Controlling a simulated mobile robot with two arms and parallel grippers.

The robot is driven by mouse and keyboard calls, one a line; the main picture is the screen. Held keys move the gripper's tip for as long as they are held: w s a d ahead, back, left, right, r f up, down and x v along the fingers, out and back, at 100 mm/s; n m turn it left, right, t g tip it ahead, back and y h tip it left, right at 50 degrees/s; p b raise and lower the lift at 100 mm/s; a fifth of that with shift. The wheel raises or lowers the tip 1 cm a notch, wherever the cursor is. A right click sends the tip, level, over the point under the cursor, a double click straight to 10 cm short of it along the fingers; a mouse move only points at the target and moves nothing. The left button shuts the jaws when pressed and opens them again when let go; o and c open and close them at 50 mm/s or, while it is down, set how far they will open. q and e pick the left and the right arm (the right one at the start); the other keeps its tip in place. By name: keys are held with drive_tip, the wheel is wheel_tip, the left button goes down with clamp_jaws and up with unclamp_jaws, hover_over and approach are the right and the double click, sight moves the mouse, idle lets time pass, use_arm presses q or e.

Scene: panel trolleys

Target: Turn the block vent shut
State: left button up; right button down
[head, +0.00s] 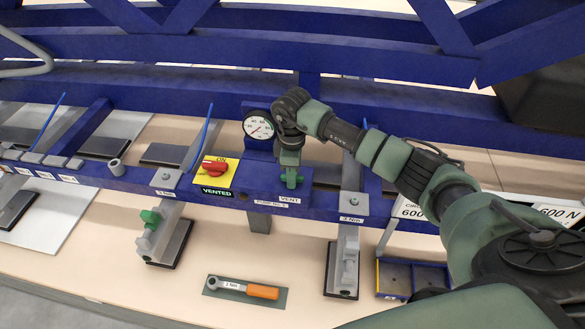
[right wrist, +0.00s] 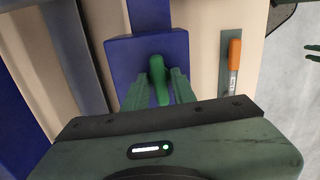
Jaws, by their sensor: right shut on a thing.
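The block vent is a green handle (head: 291,178) on a blue block with a white VENT label (head: 289,200), in the middle of the blue rail. In the right wrist view the handle (right wrist: 158,82) stands upright in the picture between the fingers. My right gripper (head: 291,168) points down onto it and is shut on the handle; the fingers (right wrist: 157,92) flank its lower part. My left gripper is not in the head view. A small green forked shape (right wrist: 313,52) at the right edge of the wrist view may be its tips, cut off.
A round gauge (head: 258,125) is just left of my right gripper. A red knob (head: 215,167) on a yellow plate, marked VENTED, is further left. A torque wrench (head: 244,289) with an orange handle lies in front. Blue beams run behind and above.

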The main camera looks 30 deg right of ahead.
drive_tip(key=c, duration=1.4)
unclamp_jaws()
drive_tip(key=shift+c, duration=0.2)
wheel_tip(320, 180, up, 7)
drive_tip(key=shift+r, duration=0.1)
